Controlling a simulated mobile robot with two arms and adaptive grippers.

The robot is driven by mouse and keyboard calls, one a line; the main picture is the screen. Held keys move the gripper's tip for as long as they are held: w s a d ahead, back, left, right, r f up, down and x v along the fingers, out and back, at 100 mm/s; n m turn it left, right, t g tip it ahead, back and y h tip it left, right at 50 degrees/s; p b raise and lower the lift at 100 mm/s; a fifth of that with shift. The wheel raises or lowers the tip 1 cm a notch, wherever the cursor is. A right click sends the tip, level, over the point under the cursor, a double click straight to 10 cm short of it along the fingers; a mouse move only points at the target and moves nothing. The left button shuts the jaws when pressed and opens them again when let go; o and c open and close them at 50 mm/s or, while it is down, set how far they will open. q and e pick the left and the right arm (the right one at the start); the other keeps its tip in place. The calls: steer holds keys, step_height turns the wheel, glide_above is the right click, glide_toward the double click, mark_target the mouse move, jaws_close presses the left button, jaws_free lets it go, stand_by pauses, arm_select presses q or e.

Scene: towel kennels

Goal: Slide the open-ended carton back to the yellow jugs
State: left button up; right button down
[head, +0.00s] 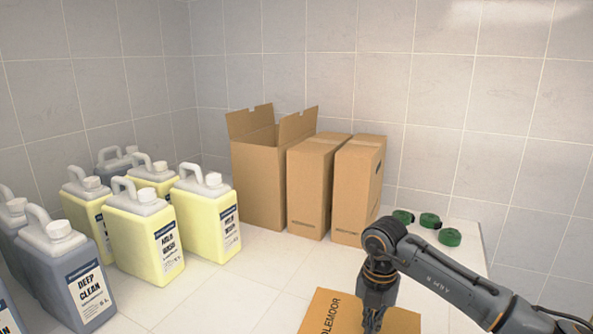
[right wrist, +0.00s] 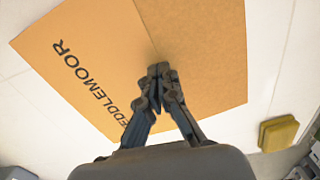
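A tall brown carton with its top flaps standing up (head: 258,180) is at the back, just right of the yellow jugs (head: 146,245). Another brown carton marked with "DLEMOOR" lettering (head: 313,318) is at the bottom edge of the head view, largely cut off; it also shows in the right wrist view (right wrist: 90,60). I cannot tell whether its ends are open. My right gripper (right wrist: 160,72) points down over its printed face near a seam, fingertips together with nothing visible between them. Contact with the cardboard is unclear. My left gripper is out of view.
Two closed cartons (head: 309,185) (head: 357,190) stand right of the flapped one. Green rolls (head: 430,221) lie near the right edge. Grey jugs (head: 75,275) stand at left. White surface between jugs and lettered carton is clear. A yellow item (right wrist: 278,134) shows in the wrist view.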

mark_target(327, 317)
steer(key=shift+w+a+b, duration=0.15)
steer(key=shift+w+a, duration=0.2)
steer(key=shift+a, duration=0.25)
steer(key=shift+w+a+b, duration=0.1)
steer(key=shift+w+a, duration=0.2)
steer(key=shift+a, duration=0.35)
steer(key=shift+w+a+b, duration=0.15)
steer(key=shift+w+a, duration=0.2)
steer(key=shift+a, duration=0.25)
steer(key=shift+w+a+f+b, duration=0.1)
steer(key=shift+w+a+b, duration=0.3)
steer(key=shift+a, duration=0.45)
steer(key=shift+w+a+r+b, duration=0.15)
steer(key=shift+w+a, duration=0.35)
steer(key=shift+a, duration=0.4)
steer(key=shift+w+a+f+b, duration=0.15)
steer(key=shift+w+a+b, duration=0.25)
steer(key=shift+a, duration=0.45)
step_height(327, 317, up, 8)
steer(key=p, duration=0.4)
steer(key=shift+p, duration=0.35)
